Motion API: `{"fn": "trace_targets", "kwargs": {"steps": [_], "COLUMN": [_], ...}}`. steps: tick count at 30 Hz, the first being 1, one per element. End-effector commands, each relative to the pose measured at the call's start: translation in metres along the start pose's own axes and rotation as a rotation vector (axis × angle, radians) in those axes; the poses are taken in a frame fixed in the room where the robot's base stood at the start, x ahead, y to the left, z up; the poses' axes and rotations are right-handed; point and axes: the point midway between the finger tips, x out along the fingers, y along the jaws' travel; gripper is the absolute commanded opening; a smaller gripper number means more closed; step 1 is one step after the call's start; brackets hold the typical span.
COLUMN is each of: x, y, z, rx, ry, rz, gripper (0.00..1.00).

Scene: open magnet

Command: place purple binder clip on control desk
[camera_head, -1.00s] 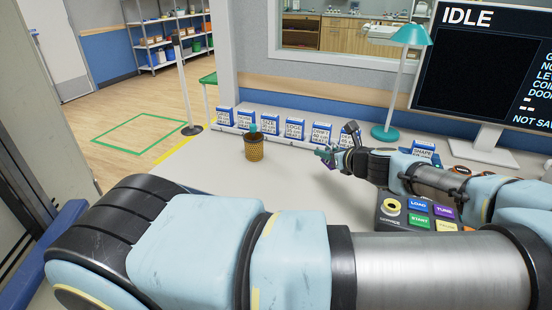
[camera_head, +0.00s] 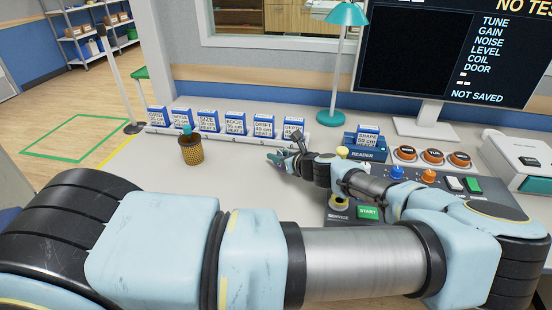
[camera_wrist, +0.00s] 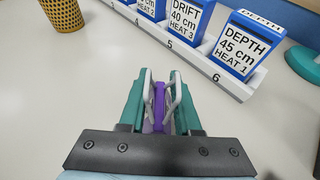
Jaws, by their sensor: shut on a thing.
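In the wrist view the purple binder clip (camera_wrist: 159,106) sits between the teal fingers of my gripper (camera_wrist: 160,82), which is shut on it. In the head view my gripper (camera_head: 275,159) is low over the pale control desk (camera_head: 125,172), right of the pen cup and in front of the row of cards. The clip is too small to make out clearly in the head view. The desk's bare top also shows in the wrist view (camera_wrist: 75,95). I cannot tell whether the clip touches the desk.
A yellow mesh cup (camera_head: 190,152) stands left of my gripper. Blue-and-white cards (camera_head: 235,122) stand in a numbered rack behind. A button console (camera_head: 368,211), a teal lamp (camera_head: 332,115) and a monitor (camera_head: 425,70) are to the right. Desk around the cup is clear.

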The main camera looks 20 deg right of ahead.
Motion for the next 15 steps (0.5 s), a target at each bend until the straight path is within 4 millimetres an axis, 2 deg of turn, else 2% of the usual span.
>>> {"fn": "trace_targets", "kwargs": {"steps": [5, 15], "x": [0.007, 0.008], "y": [0.0, 0.0], "z": [-0.016, -0.02], "rx": [0.002, 0.0], "ry": [0.0, 0.0], "rz": [0.0, 0.0], "gripper": [0.0, 0.0]}}
